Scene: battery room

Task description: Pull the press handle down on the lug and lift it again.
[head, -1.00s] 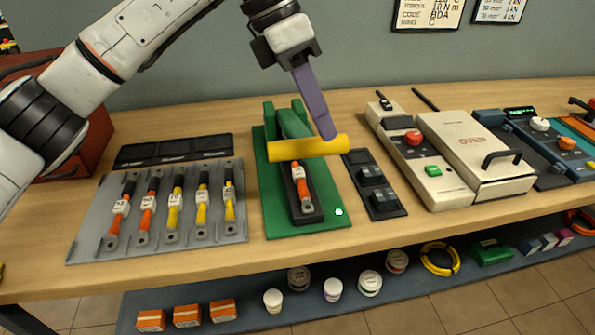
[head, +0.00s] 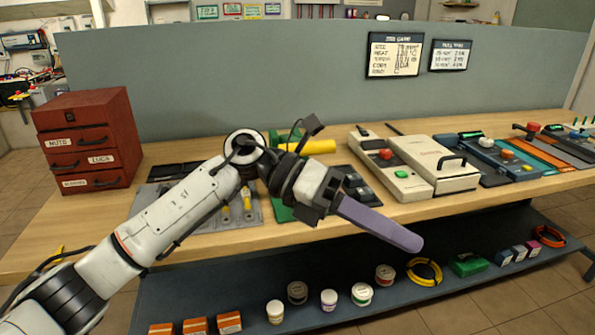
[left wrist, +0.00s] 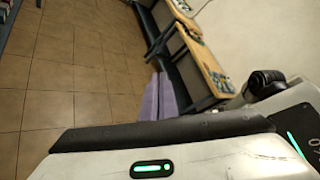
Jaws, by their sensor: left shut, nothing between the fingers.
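The press has a green base (head: 283,213) and a thick yellow handle (head: 307,146). In the head view it stands on the bench behind my left wrist, which hides most of it. The handle lies crosswise above the base; its exact height is unclear. The lug is hidden behind my arm. My left gripper (head: 412,240) has purple fingers, shut and empty, pointing right and down past the bench's front edge, clear of the handle. The purple fingers also show in the left wrist view (left wrist: 158,97), against floor and distant benches. My right gripper is out of view.
A red drawer cabinet (head: 90,140) stands at the left. A grey cable tray (head: 262,218) is partly hidden by my arm. The cream oven (head: 450,165) and other devices stand right of the press. A lower shelf (head: 400,300) holds tubs, boxes and cable coils.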

